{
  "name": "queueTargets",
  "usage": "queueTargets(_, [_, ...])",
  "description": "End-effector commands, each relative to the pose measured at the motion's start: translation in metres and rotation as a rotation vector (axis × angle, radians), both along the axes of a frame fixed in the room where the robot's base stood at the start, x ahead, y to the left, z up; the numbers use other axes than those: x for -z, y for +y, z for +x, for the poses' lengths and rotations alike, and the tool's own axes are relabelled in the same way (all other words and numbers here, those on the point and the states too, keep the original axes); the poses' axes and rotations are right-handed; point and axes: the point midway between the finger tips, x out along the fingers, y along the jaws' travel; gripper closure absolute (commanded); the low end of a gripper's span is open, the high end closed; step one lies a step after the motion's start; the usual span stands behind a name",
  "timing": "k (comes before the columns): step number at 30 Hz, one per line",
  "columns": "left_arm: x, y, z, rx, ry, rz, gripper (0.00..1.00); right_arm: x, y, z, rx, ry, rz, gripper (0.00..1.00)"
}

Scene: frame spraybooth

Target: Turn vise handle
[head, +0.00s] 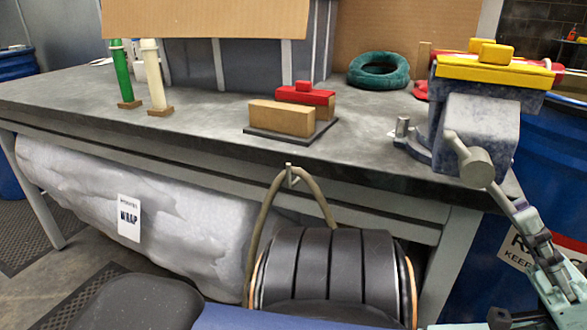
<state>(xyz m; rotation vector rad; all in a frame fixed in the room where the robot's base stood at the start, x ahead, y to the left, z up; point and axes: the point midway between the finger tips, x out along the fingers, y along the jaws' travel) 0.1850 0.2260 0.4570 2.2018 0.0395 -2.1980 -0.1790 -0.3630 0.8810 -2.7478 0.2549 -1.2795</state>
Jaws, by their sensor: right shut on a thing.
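A blue-grey vise (478,115) with a yellow top stands at the right end of the workbench. Its grey handle bar (503,200) slants down to the right through a round screw end (476,167) on the vise's front. My right gripper (524,216), teal and grey with a lilac part, comes in from the lower right and is shut on the lower end of the vise handle. The exact finger contact is small in the picture. My left gripper is not in view.
The grey workbench (200,110) holds a wooden block and red piece on a dark plate (291,133), green and cream posts, and a teal ring (378,70). A blue barrel (550,150) stands close behind the handle. A black ridged object (325,265) stands in front.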

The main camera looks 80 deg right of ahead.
Motion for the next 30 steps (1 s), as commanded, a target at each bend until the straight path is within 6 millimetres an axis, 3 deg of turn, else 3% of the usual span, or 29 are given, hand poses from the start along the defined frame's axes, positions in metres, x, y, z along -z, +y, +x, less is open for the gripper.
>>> queueTargets(21, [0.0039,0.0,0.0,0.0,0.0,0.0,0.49,-0.0085,0.0034,-0.0032,-0.005,0.07,0.003,1.0])
queueTargets(22, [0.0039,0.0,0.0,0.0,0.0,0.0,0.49,-0.0086,0.0034,-0.0032,-0.005,0.07,0.003,0.88])
queueTargets(30, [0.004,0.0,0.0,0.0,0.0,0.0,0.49,-0.0075,0.003,-0.004,-0.004,0.07,0.006,0.66])
